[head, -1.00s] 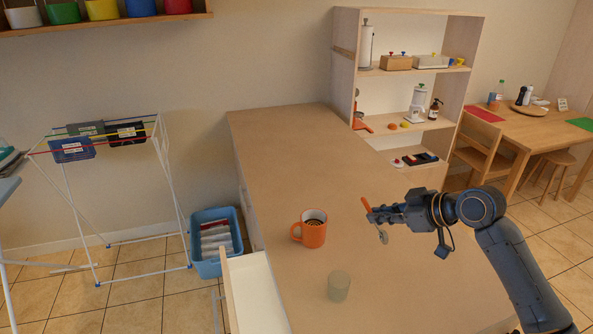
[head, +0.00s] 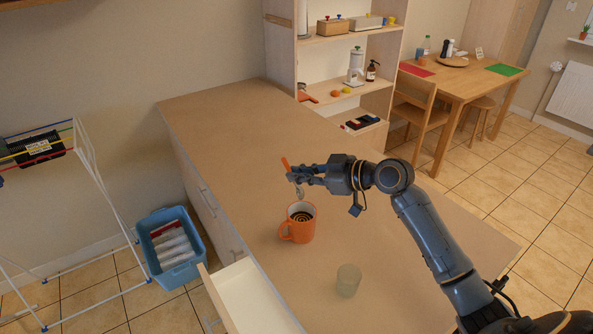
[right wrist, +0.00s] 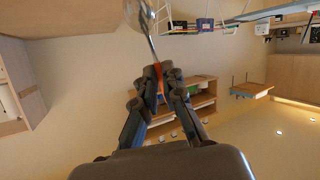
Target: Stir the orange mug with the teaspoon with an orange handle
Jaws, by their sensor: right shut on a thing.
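The orange mug (head: 301,233) stands upright on the wooden counter, with its handle toward the lower left. Its inside shows dark contents with light rings. My right gripper (head: 294,176) is shut on the teaspoon with an orange handle (head: 286,164). The spoon's metal bowl (head: 300,193) hangs down just above the far rim of the mug, apart from the contents. In the right wrist view the teaspoon (right wrist: 151,38) sticks out from between the fingertips (right wrist: 158,74). My left gripper is out of view.
A translucent cup (head: 348,280) stands on the counter (head: 230,125) in front of the mug. An open drawer (head: 245,295) juts out at the counter's left side. A shelf unit (head: 285,50) stands at the back. The counter behind the mug is clear.

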